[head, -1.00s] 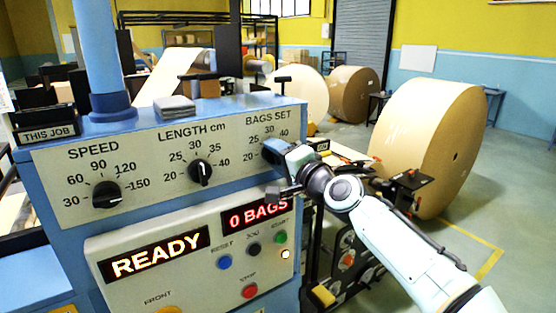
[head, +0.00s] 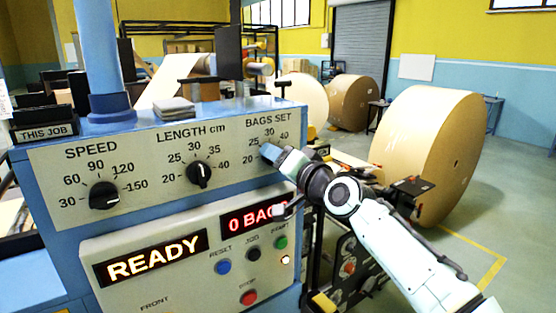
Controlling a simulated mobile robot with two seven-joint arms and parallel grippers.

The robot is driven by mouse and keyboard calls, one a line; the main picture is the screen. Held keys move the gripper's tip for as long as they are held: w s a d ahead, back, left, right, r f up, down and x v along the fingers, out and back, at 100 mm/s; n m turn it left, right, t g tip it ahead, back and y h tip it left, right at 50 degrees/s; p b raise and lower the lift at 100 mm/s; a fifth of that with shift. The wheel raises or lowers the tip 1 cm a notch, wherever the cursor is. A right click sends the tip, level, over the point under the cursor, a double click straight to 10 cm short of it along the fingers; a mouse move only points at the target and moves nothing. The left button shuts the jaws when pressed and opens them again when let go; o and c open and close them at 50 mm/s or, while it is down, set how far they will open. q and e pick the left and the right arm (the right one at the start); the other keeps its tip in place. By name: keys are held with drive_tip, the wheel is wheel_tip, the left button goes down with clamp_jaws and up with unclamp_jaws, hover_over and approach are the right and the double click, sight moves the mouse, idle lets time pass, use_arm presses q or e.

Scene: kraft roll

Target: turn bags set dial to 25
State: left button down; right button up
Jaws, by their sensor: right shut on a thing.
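The bags set dial is at the right end of the blue machine's upper panel (head: 232,178), under the BAGS SET label (head: 269,123). My right gripper (head: 268,152) is shut on the dial, and its jaws and wrist hide the knob, so I cannot read its pointer. The scale marks 20, 25, 30 and 40 show around it. The left gripper is not in view.
The speed dial (head: 104,196) and length dial (head: 199,175) are to the left. Below are the READY display (head: 152,257), a bags display (head: 243,219) partly covered by my gripper, and several buttons. Large kraft rolls (head: 418,150) stand behind on the right.

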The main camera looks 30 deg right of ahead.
drive_tip(key=o, duration=1.1)
drive_tip(key=shift+c, duration=0.2)
drive_tip(key=s+d+b, duration=0.1)
drive_tip(key=s+b, duration=0.2)
drive_tip(key=s, duration=1)
drive_tip(key=shift+s+b, duration=0.2)
drive_tip(key=shift+b, duration=0.1)
